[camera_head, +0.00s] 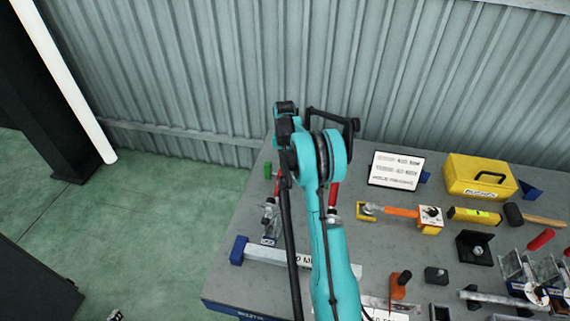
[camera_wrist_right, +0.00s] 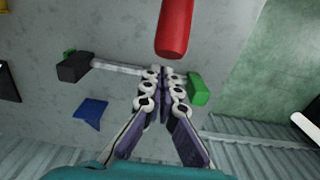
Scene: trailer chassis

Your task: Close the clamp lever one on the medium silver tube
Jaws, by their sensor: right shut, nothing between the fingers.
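A silver tube (camera_head: 278,256) with a blue end block lies at the table's front left, partly hidden by my right arm. A metal clamp (camera_head: 270,222) stands by it, with an upright red lever (camera_head: 277,187). Another red lever (camera_head: 333,196) stands upright to the right of my arm. In the right wrist view a red lever handle (camera_wrist_right: 175,28) is just beyond my right gripper (camera_wrist_right: 165,72), which is shut and empty; I see no clear contact. My arm hides that gripper in the head view. A small dark piece at the bottom left may be my left gripper (camera_head: 115,315).
A green block (camera_wrist_right: 198,88) and a thin rod (camera_wrist_right: 118,67) lie near the right fingers. A sign (camera_head: 396,169), yellow box (camera_head: 480,178), hammer (camera_head: 515,214) and more clamps (camera_head: 525,275) crowd the grey table's right side. A corrugated wall stands behind.

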